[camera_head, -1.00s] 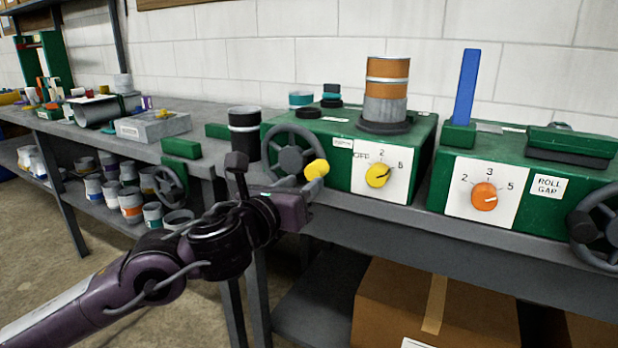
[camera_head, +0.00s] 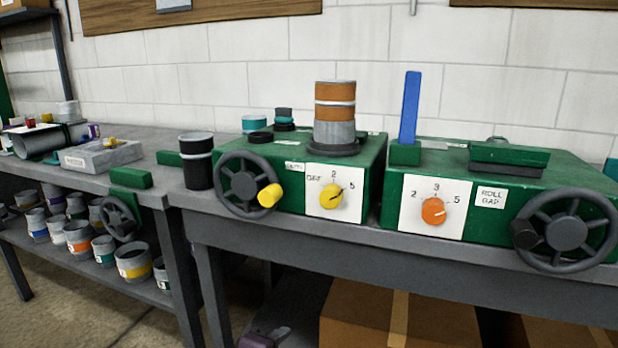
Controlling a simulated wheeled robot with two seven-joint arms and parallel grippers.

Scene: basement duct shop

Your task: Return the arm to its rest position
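Only a small purple and dark part of my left arm, at its gripper end (camera_head: 260,339), shows at the bottom edge. It is below the front edge of the bench and apart from the machines. Its fingers cannot be made out clearly, so I cannot tell whether it is open or shut. The rest of that arm is out of the picture. My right gripper is not in view.
Two green machines stand on the grey bench (camera_head: 290,244). The left one has a yellow knob (camera_head: 331,196) and a handwheel (camera_head: 243,186); the right one has an orange knob (camera_head: 433,211) and a handwheel (camera_head: 566,232). Cardboard boxes (camera_head: 358,316) sit below.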

